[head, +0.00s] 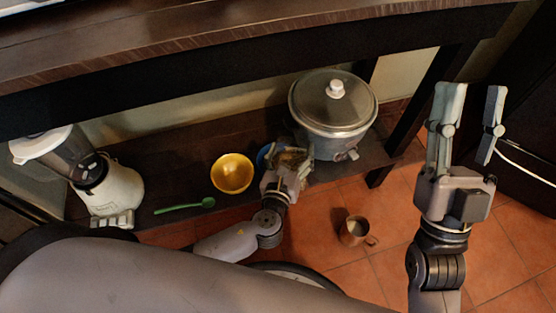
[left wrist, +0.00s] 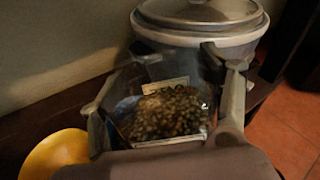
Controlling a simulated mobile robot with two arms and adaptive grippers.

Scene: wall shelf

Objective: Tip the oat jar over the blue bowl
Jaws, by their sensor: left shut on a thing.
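My left gripper (head: 290,170) is shut on the oat jar (head: 292,158), a clear jar with brownish contents, above the low shelf. In the left wrist view the jar (left wrist: 172,112) sits between the two fingers of the left gripper (left wrist: 168,105), with a pale label and flakes showing through its wall. I cannot tell exactly how far the jar is tilted. The blue bowl (head: 263,156) is just left of the jar, mostly hidden behind it and the gripper. My right gripper (head: 470,105) is open and empty, raised at the right.
A yellow bowl (head: 232,174) stands left of the blue bowl, with a green spoon (head: 186,206) and a blender (head: 112,190) further left. A large lidded pot (head: 331,118) stands close behind the jar. A mug (head: 353,231) is on the tiled floor. A dark counter (head: 250,62) overhangs.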

